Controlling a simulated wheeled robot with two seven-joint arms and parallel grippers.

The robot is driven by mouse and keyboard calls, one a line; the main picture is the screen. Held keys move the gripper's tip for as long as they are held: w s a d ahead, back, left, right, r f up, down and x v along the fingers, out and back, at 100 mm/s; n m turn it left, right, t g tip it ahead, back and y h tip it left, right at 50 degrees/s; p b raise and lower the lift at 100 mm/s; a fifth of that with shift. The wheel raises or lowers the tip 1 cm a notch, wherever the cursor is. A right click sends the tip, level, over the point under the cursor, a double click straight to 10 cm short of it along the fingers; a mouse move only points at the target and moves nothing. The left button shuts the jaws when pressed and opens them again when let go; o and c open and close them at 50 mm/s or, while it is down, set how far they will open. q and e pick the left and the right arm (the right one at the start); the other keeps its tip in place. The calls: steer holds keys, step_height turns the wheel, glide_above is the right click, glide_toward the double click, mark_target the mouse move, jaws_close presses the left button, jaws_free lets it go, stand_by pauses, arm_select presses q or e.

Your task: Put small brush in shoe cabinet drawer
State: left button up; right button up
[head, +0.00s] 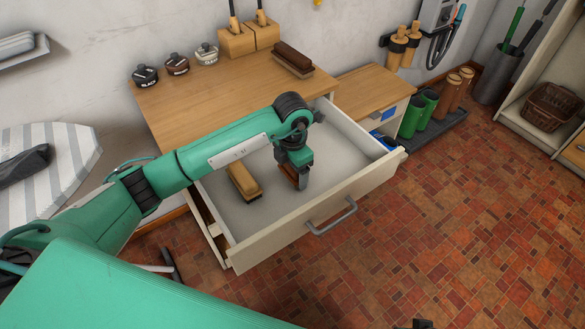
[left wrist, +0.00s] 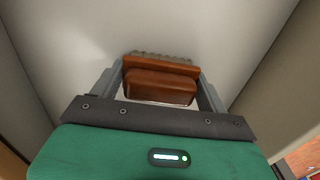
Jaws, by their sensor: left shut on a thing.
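The shoe cabinet drawer (head: 330,210) is pulled open, its pale front and grey handle facing the floor side. My left gripper (head: 294,178) reaches down inside the drawer. It is shut on a small brown brush (left wrist: 160,84), which sits between both fingers in the left wrist view, its bristles pointing away from the gripper. In the head view the brush is mostly hidden by the gripper. I cannot tell whether the bristles touch the drawer floor. A tan brush (head: 243,183) lies in the drawer to the left of my gripper. My right gripper is not clearly in view.
The wooden cabinet top (head: 220,90) carries several polish tins, two wooden blocks (head: 250,37) and a dark brush (head: 293,58). Green boots (head: 418,113) stand on a tray to the right. The drawer's right half is bare, and the tiled floor in front is clear.

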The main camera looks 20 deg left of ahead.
steer(key=shift+f, duration=0.1)
arm_select(q)
steer(key=o, duration=1)
arm_select(e)
steer(key=shift+s, duration=0.2)
steer(key=shift+r, duration=0.2)
arm_select(q)
step_height(320, 180, up, 11)
steer(key=shift+r, duration=0.6)
arm_select(e)
steer(key=shift+x, duration=0.8)
steer(key=shift+s+r, duration=0.1)
